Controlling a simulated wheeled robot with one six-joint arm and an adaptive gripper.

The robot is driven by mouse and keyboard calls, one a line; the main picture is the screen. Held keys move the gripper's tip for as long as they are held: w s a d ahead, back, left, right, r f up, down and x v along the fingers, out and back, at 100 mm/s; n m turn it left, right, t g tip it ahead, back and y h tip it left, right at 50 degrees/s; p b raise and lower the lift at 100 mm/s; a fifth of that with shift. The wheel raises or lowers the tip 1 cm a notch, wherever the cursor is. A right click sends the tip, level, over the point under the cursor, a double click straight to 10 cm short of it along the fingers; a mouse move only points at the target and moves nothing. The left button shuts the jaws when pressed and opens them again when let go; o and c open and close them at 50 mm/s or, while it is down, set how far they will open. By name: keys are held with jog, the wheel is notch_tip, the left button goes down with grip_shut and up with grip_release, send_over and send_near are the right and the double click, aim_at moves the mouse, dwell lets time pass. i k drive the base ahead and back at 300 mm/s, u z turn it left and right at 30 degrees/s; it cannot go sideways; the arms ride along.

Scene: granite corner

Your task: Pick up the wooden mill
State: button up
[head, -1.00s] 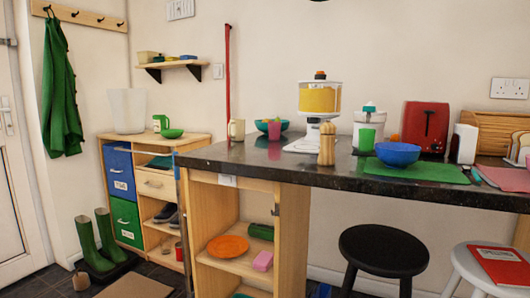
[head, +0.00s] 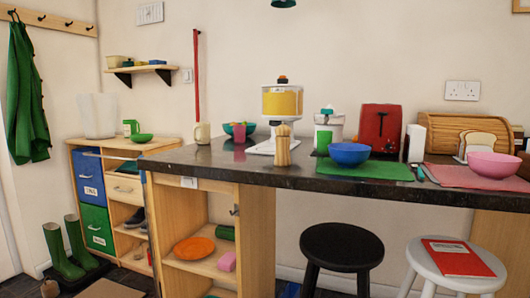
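The wooden mill (head: 282,146) stands upright on the dark granite counter (head: 215,158), near the counter's front edge. It is pale wood with a rounded knob on top. It stands in front of the white base of a machine with a yellow-filled container (head: 283,101). A green cup (head: 323,139) is to its right, apart from it. My gripper is not in the head view.
A blue bowl (head: 349,154) sits on a green mat (head: 385,171) right of the mill. A cream mug (head: 202,133) and a pink cup (head: 239,144) are to its left. A black stool (head: 342,245) and a white stool (head: 440,264) stand before the counter.

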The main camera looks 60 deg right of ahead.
aim_at(283, 158)
jog(key=i, duration=2.2)
jog(key=z, duration=2.45)
